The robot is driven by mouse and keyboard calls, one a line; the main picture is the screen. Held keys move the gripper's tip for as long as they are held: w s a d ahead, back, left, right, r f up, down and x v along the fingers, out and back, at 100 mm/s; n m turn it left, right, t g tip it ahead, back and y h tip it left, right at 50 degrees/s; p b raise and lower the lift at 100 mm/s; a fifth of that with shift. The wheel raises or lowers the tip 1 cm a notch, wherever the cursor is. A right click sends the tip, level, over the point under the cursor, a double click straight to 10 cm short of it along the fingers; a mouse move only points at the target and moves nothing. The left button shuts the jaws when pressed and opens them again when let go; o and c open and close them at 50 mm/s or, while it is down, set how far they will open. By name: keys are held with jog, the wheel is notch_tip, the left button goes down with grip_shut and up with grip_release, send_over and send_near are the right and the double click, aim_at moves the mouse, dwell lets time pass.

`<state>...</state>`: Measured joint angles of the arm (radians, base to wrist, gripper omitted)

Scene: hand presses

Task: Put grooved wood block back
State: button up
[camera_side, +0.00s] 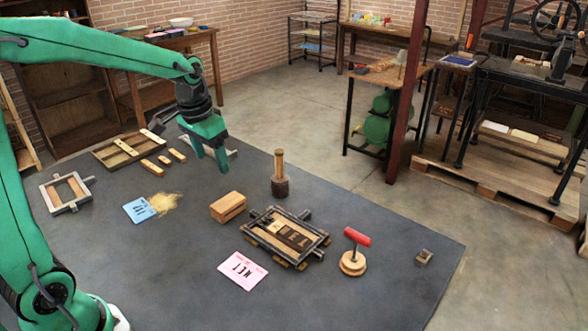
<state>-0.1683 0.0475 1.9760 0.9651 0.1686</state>
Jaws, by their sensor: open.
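The grooved wood block (228,207), a light brown block with a dark line along its side, lies on the dark grey table near its middle. My gripper (211,163) points down with its green fingers apart and nothing visible between them. It is above and behind the block in the picture, clear of it. A wooden tray (103,158) with wood strips lies at the back left, and a few loose small wood pieces (165,160) lie beside it. Which spot belongs to the block cannot be told.
Right of the block are a dark-edged frame with letter blocks (265,247), a wooden mallet (280,180), a red-handled tool (354,258) and a small metal piece (424,257). A pink card (243,271), blue card (139,210) and pale frame (56,203) lie around. The front of the table is clear.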

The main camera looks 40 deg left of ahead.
jog(key=s+d+r+t, duration=0.2)
jog(key=s+d, duration=0.1)
jog(key=s, duration=0.5)
jog(key=s+d+r+t, duration=0.1)
jog(key=s+d+r, duration=0.1)
jog(key=s, duration=0.6)
jog(key=shift+s+d+t, duration=0.25)
jog(key=shift+d+t, duration=0.15)
jog(key=shift+d, duration=0.4)
